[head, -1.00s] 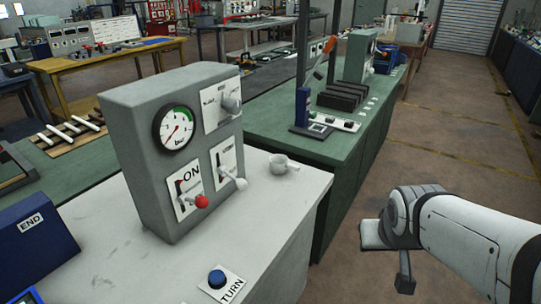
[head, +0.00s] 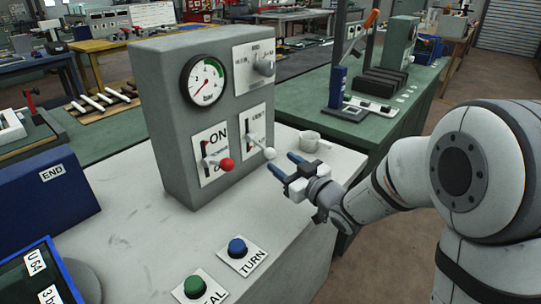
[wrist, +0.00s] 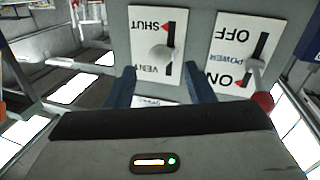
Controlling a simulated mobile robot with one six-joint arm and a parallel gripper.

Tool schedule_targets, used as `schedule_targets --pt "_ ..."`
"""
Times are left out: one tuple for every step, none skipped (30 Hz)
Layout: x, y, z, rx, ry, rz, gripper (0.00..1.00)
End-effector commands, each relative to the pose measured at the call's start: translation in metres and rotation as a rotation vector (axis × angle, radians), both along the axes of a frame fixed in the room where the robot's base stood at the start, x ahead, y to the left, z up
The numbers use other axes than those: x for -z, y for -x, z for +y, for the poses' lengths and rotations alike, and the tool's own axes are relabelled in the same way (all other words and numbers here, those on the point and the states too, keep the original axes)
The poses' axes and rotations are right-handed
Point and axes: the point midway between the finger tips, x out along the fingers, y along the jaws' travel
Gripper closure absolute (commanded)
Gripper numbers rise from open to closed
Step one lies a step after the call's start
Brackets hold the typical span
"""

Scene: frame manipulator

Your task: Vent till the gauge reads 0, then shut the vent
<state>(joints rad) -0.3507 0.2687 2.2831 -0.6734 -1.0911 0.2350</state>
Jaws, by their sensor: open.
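The grey panel box (head: 165,100) stands on the white bench. Its round gauge (head: 205,80) has a thin red needle pointing to the lower left; the numbers are too small to read. The vent lever (head: 270,153) has a white knob and sits on a plate marked VENT and SHUT. Its exact setting is hard to tell. My gripper (head: 282,162) is open and empty just right of and below the white knob. In the wrist view, the white knob (wrist: 163,57) appears between and beyond my blue fingertips (wrist: 161,80), with no contact visible.
The power lever with a red knob (head: 227,164) is close left of the vent lever. Green (head: 193,287) and blue (head: 237,247) buttons are in front. The bench between is clear.

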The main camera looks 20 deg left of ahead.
Motion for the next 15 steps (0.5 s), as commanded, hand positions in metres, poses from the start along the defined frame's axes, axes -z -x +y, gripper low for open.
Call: schedule_targets --pt "0.000 -0.004 0.007 -0.003 0.000 0.000 0.52" --pt "0.000 -0.007 0.011 -0.003 0.000 0.000 0.52" --pt "0.000 -0.011 0.016 -0.002 0.000 0.000 0.52" --pt "-0.001 -0.014 0.020 -0.001 0.000 0.000 0.52" --pt "0.000 -0.017 0.024 -0.001 0.002 0.001 0.52" --pt "0.000 -0.021 0.030 -0.001 0.001 0.001 0.52" --pt "0.000 -0.024 0.033 -0.001 0.001 0.001 0.52" --pt "0.000 -0.027 0.036 0.000 0.001 0.001 0.52" --pt "0.000 -0.030 0.041 0.001 0.002 0.001 0.52" --pt "0.000 -0.032 0.043 0.001 0.002 0.001 0.52" --pt "-0.001 -0.034 0.046 0.001 0.002 0.001 0.52" --pt "-0.001 -0.036 0.048 0.002 0.001 0.001 0.52" --pt "0.000 -0.037 0.050 0.002 0.001 0.001 0.52" --pt "0.000 -0.038 0.051 0.002 0.001 0.001 0.52" --pt "0.000 -0.039 0.052 0.003 0.001 0.001 0.52"
